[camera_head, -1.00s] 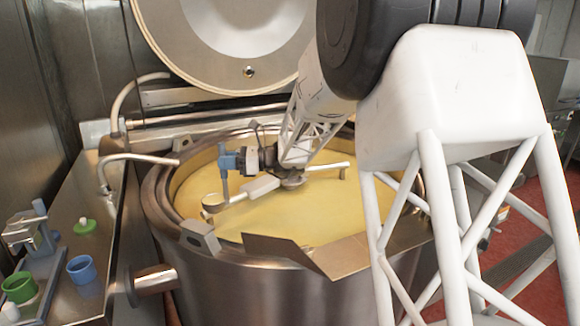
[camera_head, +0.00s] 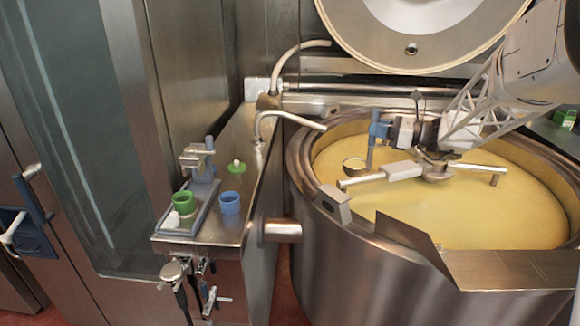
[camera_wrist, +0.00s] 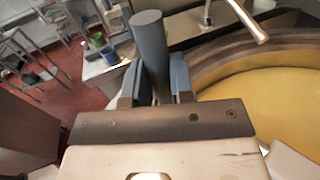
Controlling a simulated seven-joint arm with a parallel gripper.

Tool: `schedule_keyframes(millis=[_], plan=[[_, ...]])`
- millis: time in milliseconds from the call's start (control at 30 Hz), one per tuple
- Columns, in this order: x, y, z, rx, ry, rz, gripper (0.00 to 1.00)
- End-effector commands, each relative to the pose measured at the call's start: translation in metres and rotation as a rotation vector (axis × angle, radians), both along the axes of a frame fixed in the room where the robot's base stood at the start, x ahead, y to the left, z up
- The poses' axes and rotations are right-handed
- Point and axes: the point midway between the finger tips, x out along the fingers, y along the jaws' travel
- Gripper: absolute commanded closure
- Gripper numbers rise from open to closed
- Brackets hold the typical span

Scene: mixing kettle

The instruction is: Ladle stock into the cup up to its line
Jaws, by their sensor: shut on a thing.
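The handle's round top shows between the fingers in the wrist view (camera_wrist: 150,50). The ladle's small round bowl (camera_head: 355,165) hangs at or just above the yellow stock (camera_head: 480,212); how full it is I cannot tell. A blue cup (camera_head: 230,203) stands on the steel counter left of the kettle. A green cup (camera_head: 183,202) stands on a grey tray beside it. No fill line is visible on either cup.
The mixer arm (camera_head: 403,170) crosses the kettle close to the ladle. A bent spout (camera_head: 290,117) reaches over the kettle's left rim. The kettle's lid (camera_head: 420,40) is raised behind.

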Motion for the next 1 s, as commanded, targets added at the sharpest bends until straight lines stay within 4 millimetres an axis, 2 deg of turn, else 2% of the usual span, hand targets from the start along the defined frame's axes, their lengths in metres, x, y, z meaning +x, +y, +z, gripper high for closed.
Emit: schedule_keyframes(millis=[267, 467, 667, 1000], plan=[[0.001, 0.006, 0.002, 0.000, 0.000, 0.000, 1.00], [0.002, 0.029, 0.010, 0.001, -0.001, 0.003, 1.00], [0.003, 0.068, 0.023, 0.000, -0.002, 0.002, 1.00], [-0.003, 0.149, 0.052, 0.001, -0.003, 0.002, 1.00]])
